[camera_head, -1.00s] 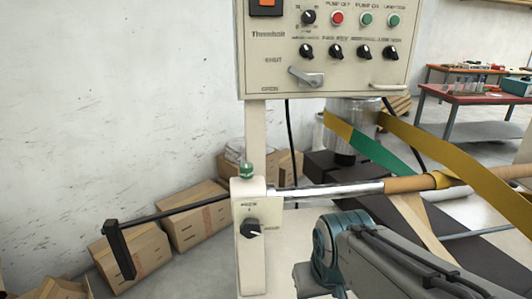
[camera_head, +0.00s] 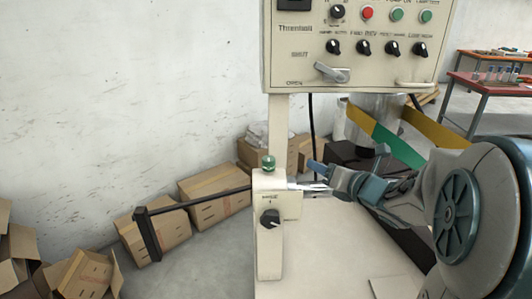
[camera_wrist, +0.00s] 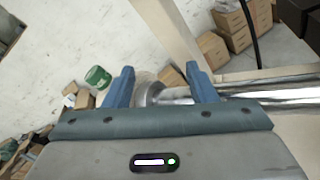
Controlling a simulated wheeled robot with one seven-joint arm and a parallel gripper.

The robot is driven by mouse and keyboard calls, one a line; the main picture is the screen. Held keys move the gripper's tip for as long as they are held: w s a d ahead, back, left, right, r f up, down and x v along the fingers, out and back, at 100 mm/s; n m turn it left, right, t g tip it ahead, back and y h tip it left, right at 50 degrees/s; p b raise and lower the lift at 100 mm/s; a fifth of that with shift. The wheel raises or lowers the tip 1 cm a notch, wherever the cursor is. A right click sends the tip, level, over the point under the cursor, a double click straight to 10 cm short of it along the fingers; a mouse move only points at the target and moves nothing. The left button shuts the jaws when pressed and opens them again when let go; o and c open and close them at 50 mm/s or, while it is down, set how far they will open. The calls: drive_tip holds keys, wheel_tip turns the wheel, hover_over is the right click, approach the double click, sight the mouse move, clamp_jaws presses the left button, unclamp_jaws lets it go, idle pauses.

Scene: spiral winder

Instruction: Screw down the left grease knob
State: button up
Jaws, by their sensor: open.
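The left grease knob (camera_head: 268,163) is a small green knob on top of the cream post (camera_head: 269,245). My gripper (camera_head: 317,179) is to the right of the post and apart from the knob, at about the height of the metal shaft. Its blue fingers are spread with no object held. In the wrist view, the open fingers (camera_wrist: 160,82) show with part of the silver shaft (camera_wrist: 265,82) behind them. A green object (camera_wrist: 97,77) lies beyond the left finger; I cannot tell whether it is the knob.
A black crank handle (camera_head: 149,234) sticks out left of the post. The control panel (camera_head: 355,50) stands above and behind. Cardboard boxes (camera_head: 215,193) line the wall. Yellow and green bands (camera_head: 385,138) run behind my arm. Air above the knob looks clear.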

sight(274, 161)
drive_tip(key=s+a+r+n+g+y, duration=0.25)
drive_tip(key=s+n+y, duration=0.35)
drive_tip(key=n, duration=0.5)
drive_tip(key=shift+g+y, duration=0.45)
drive_tip(key=shift+y, duration=0.25)
drive_tip(key=p+x, duration=0.1)
drive_tip(key=x, duration=0.3)
drive_tip(key=p+x, duration=0.1)
drive_tip(key=x, duration=0.4)
drive_tip(key=f+p+x, duration=0.1)
drive_tip(key=p+x, duration=0.1)
drive_tip(key=x, duration=0.3)
drive_tip(key=shift+w, duration=0.3)
drive_tip(key=c, duration=1)
